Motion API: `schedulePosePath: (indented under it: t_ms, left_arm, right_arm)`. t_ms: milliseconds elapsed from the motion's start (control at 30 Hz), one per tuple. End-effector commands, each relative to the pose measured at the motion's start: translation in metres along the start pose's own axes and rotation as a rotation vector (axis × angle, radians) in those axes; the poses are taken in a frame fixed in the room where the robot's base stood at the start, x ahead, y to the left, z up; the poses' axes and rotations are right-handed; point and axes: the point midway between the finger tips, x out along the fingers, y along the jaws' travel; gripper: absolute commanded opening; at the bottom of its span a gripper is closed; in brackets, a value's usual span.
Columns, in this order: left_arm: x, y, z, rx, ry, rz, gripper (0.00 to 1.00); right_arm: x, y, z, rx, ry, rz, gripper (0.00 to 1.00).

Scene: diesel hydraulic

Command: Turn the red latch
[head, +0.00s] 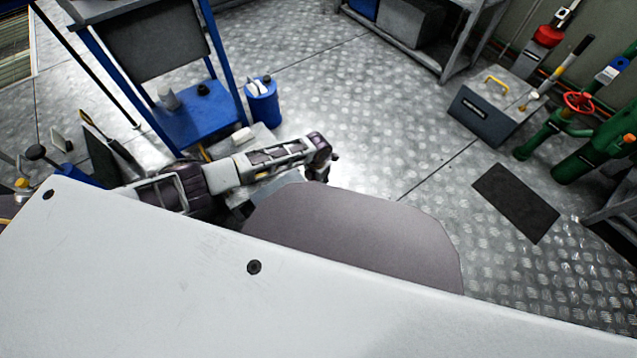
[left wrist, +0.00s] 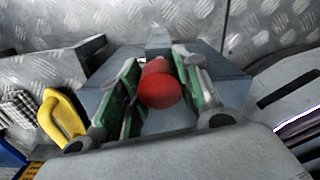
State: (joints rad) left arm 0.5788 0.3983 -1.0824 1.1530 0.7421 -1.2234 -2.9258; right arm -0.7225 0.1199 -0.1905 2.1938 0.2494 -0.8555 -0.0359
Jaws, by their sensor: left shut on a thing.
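The red latch (left wrist: 160,87) shows its round red end in the middle of the left wrist view, in front of a blue-grey metal body (left wrist: 205,62). My left gripper (left wrist: 155,65) has its two green-padded fingers on either side of the latch and is shut on it. How far the latch is turned cannot be told. In the head view my left arm reaches in from the left, but its fingers and the latch cannot be made out there. My right gripper is in neither view.
A yellow handle (left wrist: 60,118) stands left of my left gripper. In the head view, a blue-framed cart (head: 200,122) and a blue canister (head: 262,104) stand behind my arm. A grey toolbox (head: 490,108) and green pipework (head: 590,150) are at right. The central floor is clear.

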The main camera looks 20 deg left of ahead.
Motion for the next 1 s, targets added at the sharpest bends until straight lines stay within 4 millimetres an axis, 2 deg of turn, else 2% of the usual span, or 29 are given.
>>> schedulePosePath:
  t_ms: [33,167,667,1000]
  left_arm:
    - [0.0000,-0.0004,0.0000,-0.001,0.000,-0.001,0.35]
    - [0.0000,-0.0003,0.0000,-0.001,0.000,-0.001,0.50]
    - [0.0000,-0.0002,0.0000,-0.023,0.000,0.000,0.50]
    - [0.0004,-0.0004,-0.0004,-0.207,0.000,0.000,0.50]
  right_arm:
    - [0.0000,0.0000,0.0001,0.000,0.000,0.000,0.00]
    - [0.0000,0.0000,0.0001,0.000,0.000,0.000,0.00]
    - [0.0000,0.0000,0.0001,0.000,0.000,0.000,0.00]
    - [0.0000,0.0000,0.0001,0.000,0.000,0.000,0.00]
